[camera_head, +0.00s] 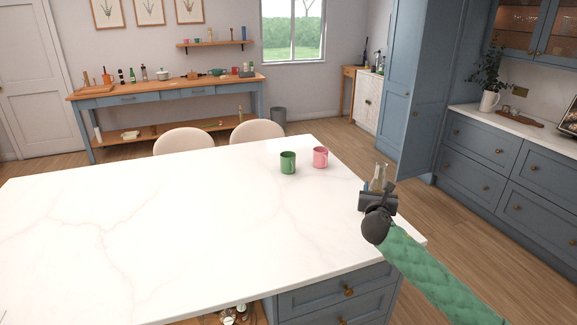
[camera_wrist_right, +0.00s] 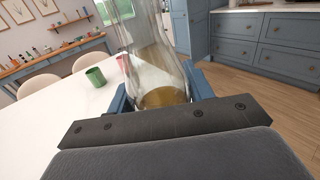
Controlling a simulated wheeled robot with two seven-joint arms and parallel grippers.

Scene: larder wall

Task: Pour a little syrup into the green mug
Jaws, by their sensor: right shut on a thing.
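The green mug (camera_head: 288,162) stands upright on the white marble island top, near its far right corner. It also shows in the right wrist view (camera_wrist_right: 95,77). My right gripper (camera_head: 380,190) is at the island's right edge, to the right of and nearer than the mug. It is shut on a clear glass bottle (camera_wrist_right: 160,75) with a little amber syrup (camera_wrist_right: 163,97) at its bottom. The bottle's neck (camera_head: 380,172) rises above the gripper in the head view and looks about upright. Its base is hidden in the head view. My left gripper is not in view.
A pink mug (camera_head: 320,157) stands just right of the green mug. The island top (camera_head: 150,220) is otherwise clear. Two pale chairs (camera_head: 184,141) stand behind it. A blue side table (camera_head: 165,92) with bottles and pots is at the back wall, and blue drawers (camera_head: 490,150) are at the right.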

